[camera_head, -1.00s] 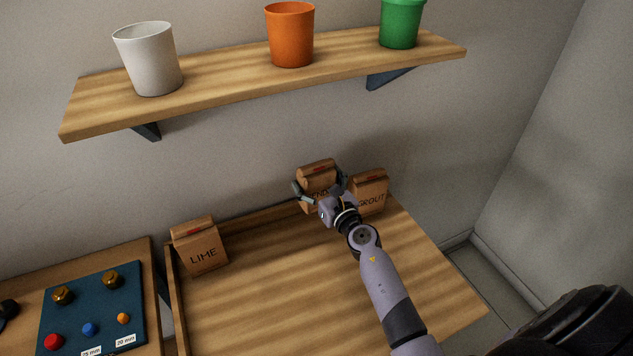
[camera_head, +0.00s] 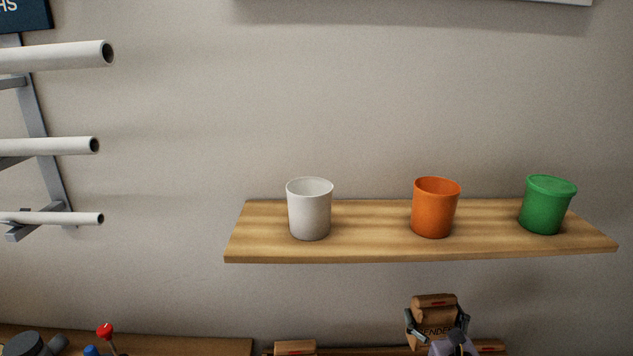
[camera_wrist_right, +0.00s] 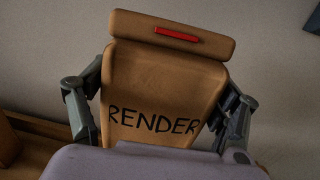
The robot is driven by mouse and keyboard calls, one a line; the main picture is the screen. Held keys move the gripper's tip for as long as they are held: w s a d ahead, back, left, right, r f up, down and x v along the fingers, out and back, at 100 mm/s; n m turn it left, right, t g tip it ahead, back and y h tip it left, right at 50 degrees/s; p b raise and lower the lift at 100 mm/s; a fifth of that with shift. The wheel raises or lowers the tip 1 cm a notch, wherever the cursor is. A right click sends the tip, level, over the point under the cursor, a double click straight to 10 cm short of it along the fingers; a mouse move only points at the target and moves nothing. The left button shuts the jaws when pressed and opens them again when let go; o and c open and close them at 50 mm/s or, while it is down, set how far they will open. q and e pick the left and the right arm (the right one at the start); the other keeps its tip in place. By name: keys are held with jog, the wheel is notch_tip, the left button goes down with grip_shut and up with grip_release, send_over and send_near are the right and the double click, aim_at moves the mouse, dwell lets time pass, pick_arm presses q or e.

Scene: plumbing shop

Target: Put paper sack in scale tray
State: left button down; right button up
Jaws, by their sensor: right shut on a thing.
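A brown paper sack marked RENDER (camera_head: 434,312) is near the bottom of the head view, with a folded top and a red strip. My right gripper (camera_head: 437,330) is shut on it, one finger on each side. In the right wrist view the sack (camera_wrist_right: 165,85) stands upright between the two fingers of the gripper (camera_wrist_right: 160,115). The sack's lower part is hidden by my gripper. No scale tray can be made out. My left gripper is in neither view.
Another sack top (camera_head: 295,347) shows at the bottom.

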jog(key=s+a+b, duration=0.2)
jog(key=s+a, duration=0.3)
jog(key=s, duration=0.7)
jog(key=s+a+b, duration=0.3)
jog(key=s+a, duration=0.3)
jog(key=s, duration=0.6)
jog(key=shift+s+f+b, duration=0.25)
jog(key=shift+s+b, duration=0.05)
jog(key=shift+b, duration=0.05)
